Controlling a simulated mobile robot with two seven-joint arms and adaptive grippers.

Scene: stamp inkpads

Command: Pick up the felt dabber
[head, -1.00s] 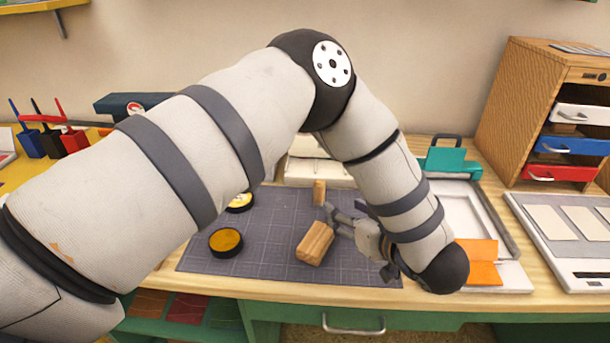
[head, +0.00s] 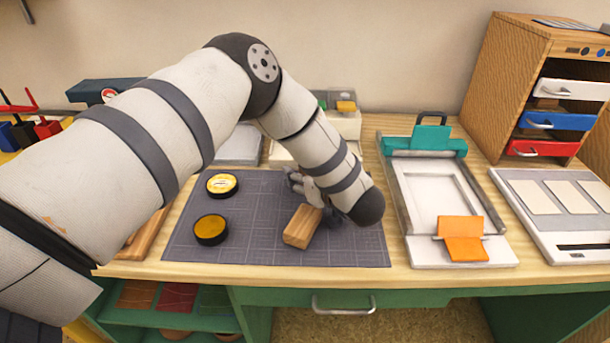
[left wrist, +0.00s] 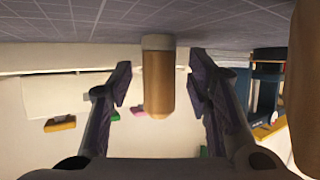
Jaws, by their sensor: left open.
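The felt dabber (left wrist: 158,80) is a small wooden cylinder with a grey felt end. In the left wrist view it stands with the felt end on the grey mat, between the two dark fingers of my left gripper (left wrist: 158,82). A gap shows on each side of it, so the fingers are open. In the head view my left gripper (head: 294,180) is low over the back of the mat. The dabber is hidden there behind my gripper and arm.
A wooden block (head: 302,226) lies on the mat (head: 255,245), close in front of my gripper. Two round inkpads, one yellow (head: 222,184) and one amber (head: 211,229), lie to the left. A white press (head: 440,190) with an orange flap stands to the right.

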